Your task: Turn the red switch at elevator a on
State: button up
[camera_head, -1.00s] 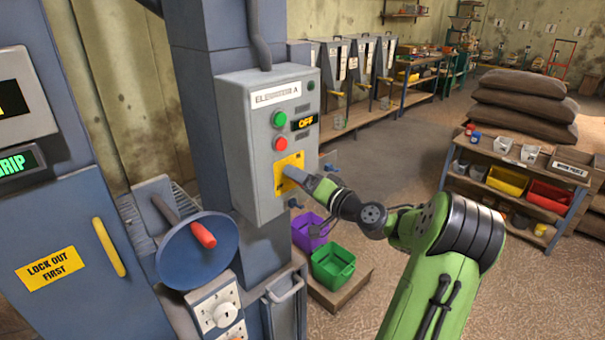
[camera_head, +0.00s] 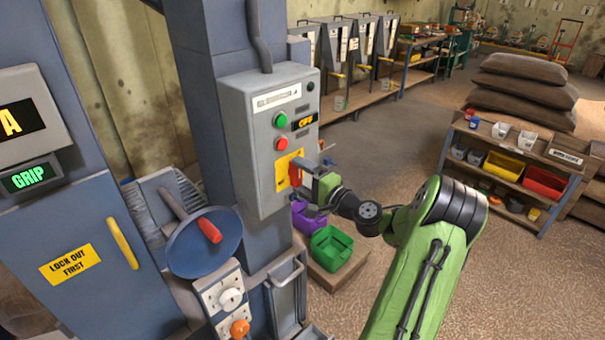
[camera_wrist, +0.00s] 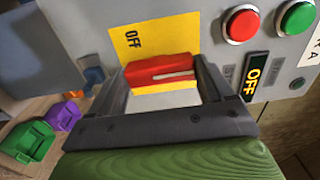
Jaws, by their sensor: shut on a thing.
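The elevator A control box (camera_head: 240,150) is a grey panel on a blue column. Its red switch (camera_head: 295,174) sits on a yellow plate (camera_head: 282,178) below the green and red buttons. In the wrist view the red switch (camera_wrist: 160,71) lies between my two fingers, and the yellow plate (camera_wrist: 152,38) reads OFF near it. My gripper (camera_head: 303,172) is at the switch and shut on it. The gripper also shows in the wrist view (camera_wrist: 165,85). The display (camera_wrist: 252,77) reads OFF in the wrist view.
Below the box stand a purple bin (camera_head: 307,217) and a green bin (camera_head: 331,247). A blue disc with a red handle (camera_head: 209,230) is to the left. A shelf with bins (camera_head: 512,165) stands at right. The floor between is clear.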

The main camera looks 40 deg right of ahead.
dwell(0.5)
jog(key=o, duration=0.9)
jog(key=shift+o, duration=0.2)
jog(key=shift+s, duration=0.15)
jog(key=s, duration=1.5)
jog(key=shift+s+d+b, duration=0.25)
jog(key=shift+b, duration=0.2)
